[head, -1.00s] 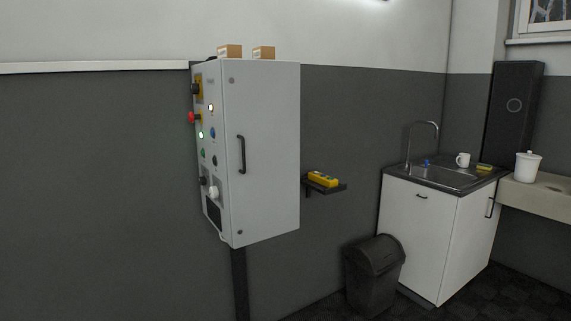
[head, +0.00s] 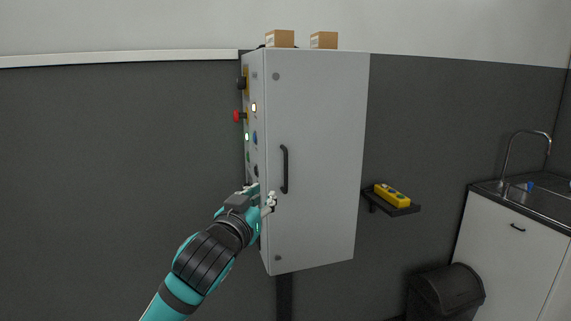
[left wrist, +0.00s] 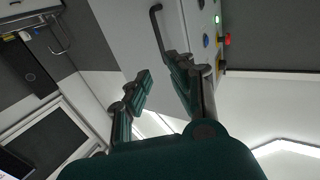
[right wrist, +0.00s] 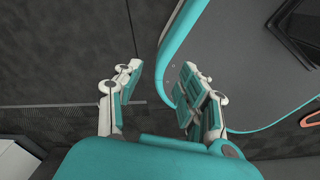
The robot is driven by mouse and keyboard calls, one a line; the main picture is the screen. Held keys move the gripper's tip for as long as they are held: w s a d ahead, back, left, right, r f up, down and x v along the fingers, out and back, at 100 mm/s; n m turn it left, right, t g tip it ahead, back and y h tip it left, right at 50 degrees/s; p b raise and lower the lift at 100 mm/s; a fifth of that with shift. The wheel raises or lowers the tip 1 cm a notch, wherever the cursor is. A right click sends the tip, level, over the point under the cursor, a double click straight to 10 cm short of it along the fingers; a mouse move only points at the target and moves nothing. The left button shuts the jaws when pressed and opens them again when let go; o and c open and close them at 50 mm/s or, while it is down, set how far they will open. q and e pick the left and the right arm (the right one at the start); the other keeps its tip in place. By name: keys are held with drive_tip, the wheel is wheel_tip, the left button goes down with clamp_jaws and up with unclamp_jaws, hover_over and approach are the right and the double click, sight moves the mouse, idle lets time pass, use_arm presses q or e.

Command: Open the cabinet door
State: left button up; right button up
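The grey wall cabinet (head: 320,130) hangs in the middle of the head view with its door shut. Its black bar handle (head: 285,169) is upright on the left part of the door. My left gripper (head: 264,198) is below and left of the handle, in front of the cabinet's lower left edge. In the left wrist view the fingers (left wrist: 160,82) are spread and empty, and the handle (left wrist: 158,28) shows beyond the fingertips, not between them. My right gripper (right wrist: 156,75) is open and empty in the right wrist view, away from the cabinet.
The cabinet's left side carries a red button (head: 239,116), knobs and lamps. Two small boxes (head: 280,39) stand on top. A small shelf (head: 400,209) with a yellow control box (head: 391,195) is right of the cabinet. A bin (head: 445,292) and a sink unit (head: 510,240) stand further right.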

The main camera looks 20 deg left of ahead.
use_arm(q)
drive_tip(key=p, duration=0.2)
approach(286, 171)
drive_tip(key=w+p, duration=0.2)
drive_tip(key=w, duration=0.8)
drive_tip(key=shift+w+a+r, duration=0.1)
drive_tip(key=shift+w+r, duration=0.05)
drive_tip(key=shift+w, duration=0.1)
use_arm(e)
drive_tip(key=r, duration=0.1)
drive_tip(key=w+r, duration=0.1)
drive_tip(key=r, duration=0.2)
drive_tip(key=shift+w+d+r, duration=0.15)
drive_tip(key=shift+w+d, duration=0.1)
drive_tip(key=shift+w, duration=0.05)
use_arm(q)
clamp_jaws()
